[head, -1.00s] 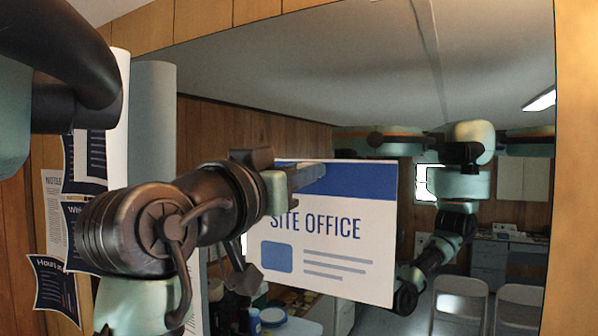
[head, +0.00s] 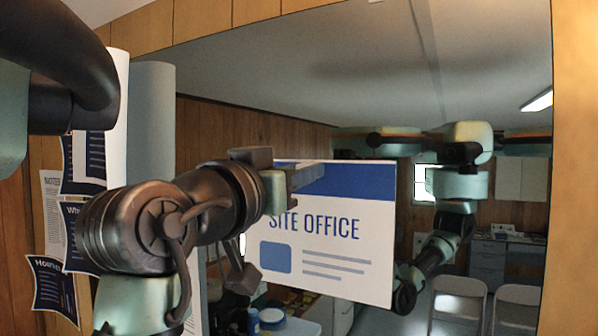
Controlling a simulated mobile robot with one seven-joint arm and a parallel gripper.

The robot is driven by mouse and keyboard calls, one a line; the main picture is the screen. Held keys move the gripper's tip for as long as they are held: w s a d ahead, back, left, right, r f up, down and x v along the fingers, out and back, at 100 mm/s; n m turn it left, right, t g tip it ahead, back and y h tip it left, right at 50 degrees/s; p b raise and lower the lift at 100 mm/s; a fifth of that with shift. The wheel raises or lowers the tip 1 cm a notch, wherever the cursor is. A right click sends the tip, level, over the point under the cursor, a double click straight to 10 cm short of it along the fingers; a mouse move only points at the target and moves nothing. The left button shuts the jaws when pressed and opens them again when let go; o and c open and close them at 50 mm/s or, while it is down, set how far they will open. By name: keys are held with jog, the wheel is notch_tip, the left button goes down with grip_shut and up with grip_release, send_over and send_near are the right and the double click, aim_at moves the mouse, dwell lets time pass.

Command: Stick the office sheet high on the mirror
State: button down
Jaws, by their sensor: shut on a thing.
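The office sheet (head: 330,258) is white with a blue band on top and the words "SITE OFFICE". It is upright in front of the large mirror (head: 290,75). My gripper (head: 285,178) is shut on the sheet's upper left edge. The sheet stands in the middle to lower part of the mirror's visible area. I cannot tell whether its back touches the glass. The mirror shows my own reflection to the right of the sheet; the sheet hides part of it.
Several printed notices (head: 52,285) hang on the wood-panelled wall at the left, partly behind my arm. The mirror reflects two folding chairs (head: 458,300), a cabinet and a lit ceiling lamp. The mirror's upper area is bare. Wood panel (head: 577,150) borders it at right.

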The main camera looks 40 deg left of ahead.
dwell(0.6)
jog(key=c, duration=0.6)
grip_release()
jog(key=shift+w, duration=0.1)
jog(key=shift+f, duration=0.1)
